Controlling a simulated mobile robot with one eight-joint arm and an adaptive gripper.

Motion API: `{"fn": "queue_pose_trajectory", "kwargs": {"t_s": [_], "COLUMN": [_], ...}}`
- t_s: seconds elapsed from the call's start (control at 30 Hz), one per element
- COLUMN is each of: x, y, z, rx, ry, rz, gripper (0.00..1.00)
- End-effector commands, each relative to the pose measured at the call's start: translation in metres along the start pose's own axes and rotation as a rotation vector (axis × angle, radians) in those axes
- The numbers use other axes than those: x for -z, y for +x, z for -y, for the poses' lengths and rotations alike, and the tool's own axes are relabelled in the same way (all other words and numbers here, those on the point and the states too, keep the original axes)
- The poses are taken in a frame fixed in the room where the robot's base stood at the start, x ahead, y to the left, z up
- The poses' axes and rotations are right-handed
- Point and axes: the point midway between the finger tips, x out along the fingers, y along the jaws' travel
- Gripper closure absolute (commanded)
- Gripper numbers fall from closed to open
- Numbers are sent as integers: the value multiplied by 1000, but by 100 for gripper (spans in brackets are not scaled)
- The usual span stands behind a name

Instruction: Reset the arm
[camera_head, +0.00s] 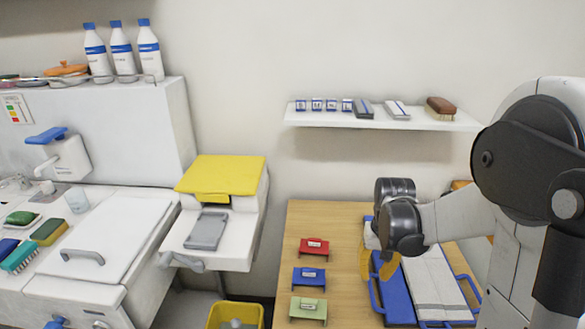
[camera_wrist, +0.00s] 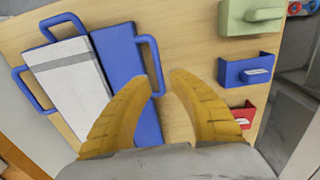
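In the head view my gripper (camera_head: 385,268) is over the wooden table (camera_head: 345,225), at the left end of a blue tray with handles (camera_head: 395,298). My arm comes in from the right and hides part of the table's back. I cannot tell the gripper's exact height.
Red (camera_head: 314,247), blue (camera_head: 308,278) and green (camera_head: 307,309) holders line the table's left side. A white machine with a yellow lid (camera_head: 221,175) stands left of the table.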

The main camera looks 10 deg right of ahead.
Motion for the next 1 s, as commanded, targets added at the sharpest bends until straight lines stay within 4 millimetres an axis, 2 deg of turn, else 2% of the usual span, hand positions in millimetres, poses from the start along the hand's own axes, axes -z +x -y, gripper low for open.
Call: {"fn": "queue_pose_trajectory", "kwargs": {"t_s": [0.13, 0.27, 0.4, 0.6, 0.8, 1.0], "x": [-7, -24, -51, -95, -129, -141], "y": [-17, -53, -91, -128, -142, -145], "z": [9, 28, 51, 76, 92, 97], "rx": [0, 2, 12, 39, 71, 86], "ry": [-19, -61, -116, -192, -248, -269], "rz": [-37, -124, -248, -422, -556, -612], "gripper": [77, 77, 77, 77, 77, 77]}}
